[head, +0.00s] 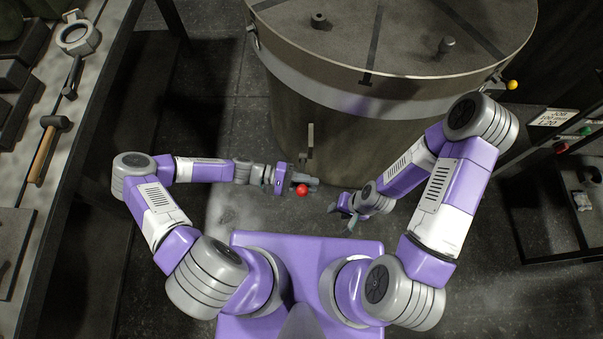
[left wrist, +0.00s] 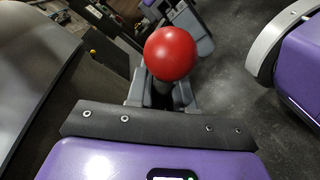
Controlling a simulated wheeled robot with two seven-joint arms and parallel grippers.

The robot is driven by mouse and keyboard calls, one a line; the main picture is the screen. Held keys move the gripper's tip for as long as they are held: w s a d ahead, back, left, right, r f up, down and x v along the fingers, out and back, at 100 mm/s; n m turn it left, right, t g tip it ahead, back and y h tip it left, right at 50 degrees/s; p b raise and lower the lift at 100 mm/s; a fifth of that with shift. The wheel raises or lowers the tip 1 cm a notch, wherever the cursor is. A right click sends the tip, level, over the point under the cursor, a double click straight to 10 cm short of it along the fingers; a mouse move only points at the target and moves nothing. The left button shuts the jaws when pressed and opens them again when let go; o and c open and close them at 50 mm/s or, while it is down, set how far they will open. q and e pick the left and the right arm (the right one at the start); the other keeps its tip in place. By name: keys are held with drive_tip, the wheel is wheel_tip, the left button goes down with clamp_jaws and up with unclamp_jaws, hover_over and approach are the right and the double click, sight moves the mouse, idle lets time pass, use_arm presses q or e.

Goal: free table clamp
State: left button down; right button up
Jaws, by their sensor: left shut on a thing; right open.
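A red ball knob (head: 302,190) sits low in front of the large round metal table (head: 350,82). In the left wrist view, the red ball (left wrist: 171,53) stands at the fingertips, on a dark stem partly hidden between the fingers. My left gripper (head: 304,182) is shut on this knob's handle. A thin upright bar (head: 310,141) rises on the table's side just above it; whether it joins the knob is unclear. My right gripper (head: 341,212) is open and empty, a little right of and below the red knob.
A yellow ball knob (head: 512,85) sticks out at the table's right rim. Two small fittings stand on its top. A hammer (head: 48,150) and a ring-shaped part (head: 77,36) lie on the left bench (head: 92,75). A sign (head: 553,117) and buttons are at right. Floor between is clear.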

use_arm(q)
drive_tip(key=shift+s+f+m, duration=0.5)
drive_tip(key=shift+f, duration=0.45)
drive_tip(key=c, duration=1.1)
unclamp_jaws()
drive_tip(key=a+r+p, duration=0.1)
drive_tip(key=a, duration=0.6)
drive_tip(key=shift+w+a+r, duration=0.2)
